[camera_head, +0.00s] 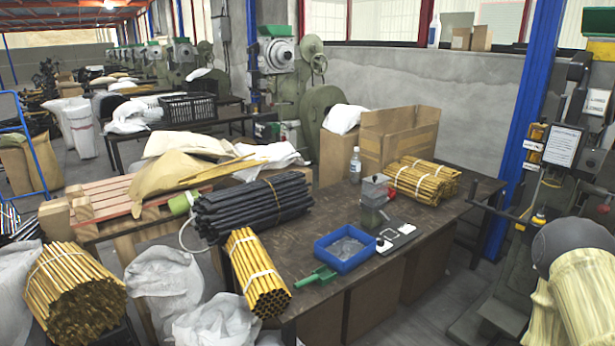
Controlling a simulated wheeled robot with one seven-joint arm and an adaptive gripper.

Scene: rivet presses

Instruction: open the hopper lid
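A rivet press (590,120) stands at the right edge, with a white label sheet (563,146) on its front. A green part (600,22) sits at its top and is cut off by the frame's edge. It may be the hopper, but I cannot make out a lid or tell whether it is open. A similar press (277,55) further back also has a green top (271,30). My gripper is not in view.
A blue column (530,110) stands left of the near press. White sacks crowd the lower left.

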